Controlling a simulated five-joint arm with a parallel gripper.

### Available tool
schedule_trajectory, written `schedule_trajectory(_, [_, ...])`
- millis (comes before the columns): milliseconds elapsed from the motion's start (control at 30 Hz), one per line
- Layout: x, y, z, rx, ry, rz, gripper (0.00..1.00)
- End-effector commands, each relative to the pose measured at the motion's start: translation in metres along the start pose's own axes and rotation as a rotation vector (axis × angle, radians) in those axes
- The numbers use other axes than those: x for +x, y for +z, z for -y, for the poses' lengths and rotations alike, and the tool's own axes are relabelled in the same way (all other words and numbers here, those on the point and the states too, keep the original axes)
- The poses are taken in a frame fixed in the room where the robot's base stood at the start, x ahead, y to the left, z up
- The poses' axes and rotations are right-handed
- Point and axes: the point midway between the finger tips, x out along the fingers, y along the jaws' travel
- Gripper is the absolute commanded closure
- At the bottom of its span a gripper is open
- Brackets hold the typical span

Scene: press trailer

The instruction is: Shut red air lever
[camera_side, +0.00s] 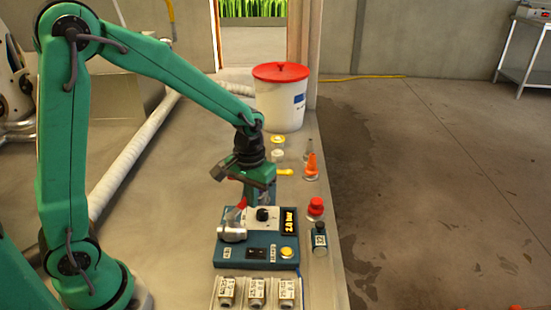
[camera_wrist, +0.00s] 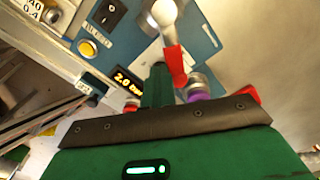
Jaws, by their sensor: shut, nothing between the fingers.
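The red air lever (camera_side: 237,211) is on a silver valve (camera_side: 232,233) at the left side of a blue control box. In the wrist view the red lever (camera_wrist: 175,64) runs from the silver valve (camera_wrist: 163,14) down toward my gripper. My gripper (camera_side: 259,194) is shut and empty, pointing down over the back of the box. In the wrist view its green fingers (camera_wrist: 157,84) are just left of the lever's end; I cannot tell whether they touch it. The lit display (camera_side: 289,221) reads 2.0 bar.
The box carries a black knob (camera_side: 263,214), a black switch (camera_side: 256,253) and a yellow button (camera_side: 287,253). Labelled grey blocks (camera_side: 257,291) stand in front. Small bottles (camera_side: 319,236) and a red-lidded bucket (camera_side: 281,98) line the bench's right edge. Bench left of the box is clear.

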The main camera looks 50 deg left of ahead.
Motion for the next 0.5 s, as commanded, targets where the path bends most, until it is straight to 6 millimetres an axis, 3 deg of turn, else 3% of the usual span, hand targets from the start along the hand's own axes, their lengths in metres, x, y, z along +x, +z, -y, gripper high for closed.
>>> schedule_trajectory(500, [0.0, -0.003, 0.021, -0.001, 0.0, -0.001, 1.0])
